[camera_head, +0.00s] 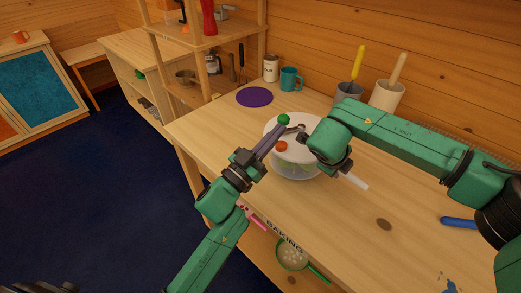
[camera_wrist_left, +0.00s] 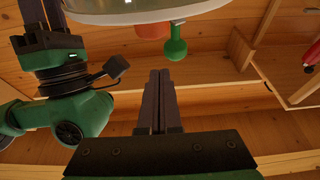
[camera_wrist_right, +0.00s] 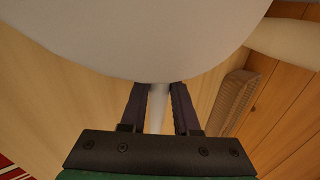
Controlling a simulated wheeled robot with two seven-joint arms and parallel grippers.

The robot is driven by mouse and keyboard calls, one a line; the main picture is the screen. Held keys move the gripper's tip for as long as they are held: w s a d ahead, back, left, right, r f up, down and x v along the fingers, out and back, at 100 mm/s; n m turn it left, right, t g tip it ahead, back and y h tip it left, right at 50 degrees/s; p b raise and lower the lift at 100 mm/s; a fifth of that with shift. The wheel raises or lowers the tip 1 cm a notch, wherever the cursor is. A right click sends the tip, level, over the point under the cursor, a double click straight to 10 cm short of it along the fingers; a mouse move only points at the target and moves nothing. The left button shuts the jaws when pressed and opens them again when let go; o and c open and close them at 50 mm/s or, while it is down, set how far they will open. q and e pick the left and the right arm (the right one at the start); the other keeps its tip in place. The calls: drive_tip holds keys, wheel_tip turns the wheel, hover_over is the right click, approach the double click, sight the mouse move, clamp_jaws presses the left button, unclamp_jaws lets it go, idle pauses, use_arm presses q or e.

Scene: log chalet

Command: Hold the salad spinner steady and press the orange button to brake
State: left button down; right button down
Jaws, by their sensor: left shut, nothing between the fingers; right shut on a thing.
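The salad spinner (camera_head: 306,158) stands on the wooden table, with a pale lid, a clear bowl with something green in it, an orange button (camera_head: 281,146) and a green knob (camera_head: 284,120). The button (camera_wrist_left: 150,31) and knob (camera_wrist_left: 175,47) also show in the left wrist view. My left gripper (camera_head: 272,137) is shut and empty, its tips close to the button and knob; I cannot tell if they touch. My right gripper (camera_wrist_right: 160,95) is shut on a white handle (camera_wrist_right: 158,115) under a large pale rounded surface. The handle's end (camera_head: 355,181) shows beyond it in the head view.
A purple mat (camera_head: 255,96), a white canister (camera_head: 271,68) and a teal mug (camera_head: 291,78) stand behind the spinner. Utensil crocks (camera_head: 386,97) are at the back right. A blue-handled item (camera_head: 459,222) lies right. Table front is mostly clear.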

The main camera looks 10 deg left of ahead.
sight(277, 150)
use_arm(q)
drive_tip(key=shift+f, duration=2)
drive_tip(key=shift+f, duration=1.25)
drive_tip(key=shift+r, duration=0.1)
wheel_tip(277, 150, up, 4)
drive_tip(key=v, duration=0.9)
drive_tip(key=shift+s+a+r, duration=0.2)
drive_tip(key=shift+s+r, duration=0.1)
drive_tip(key=shift+s, duration=0.1)
